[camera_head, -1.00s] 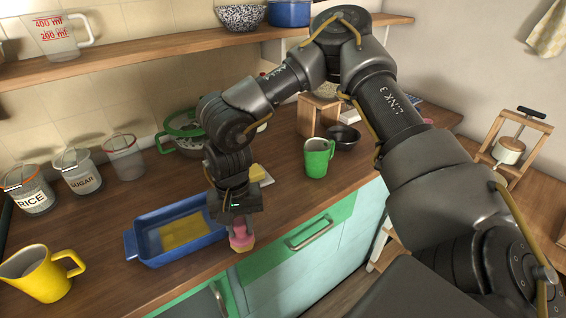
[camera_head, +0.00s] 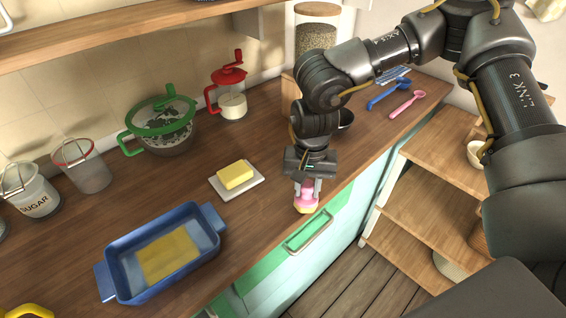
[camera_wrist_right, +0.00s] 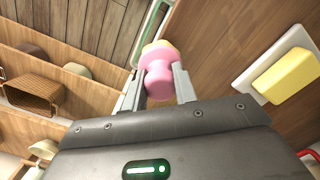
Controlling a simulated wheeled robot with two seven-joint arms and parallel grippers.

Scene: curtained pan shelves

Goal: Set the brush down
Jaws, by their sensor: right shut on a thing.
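The brush (camera_head: 306,199) has a pink handle and a pale yellow end. My right gripper (camera_head: 307,186) is shut on its pink handle, with the yellow end pointing down. In the head view it is near the counter's front edge, right of the butter; I cannot tell whether the brush touches the counter. The right wrist view also shows the brush (camera_wrist_right: 160,72) between the two fingers. The wooden counter (camera_head: 262,225) runs below. My left gripper is not in view.
A blue baking dish (camera_head: 118,272) with a yellow layer is at the left. Butter (camera_head: 236,175) lies on a white plate (camera_head: 252,185). A green-lidded bowl (camera_head: 165,135) and a red-topped jar (camera_head: 232,103) stand behind.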

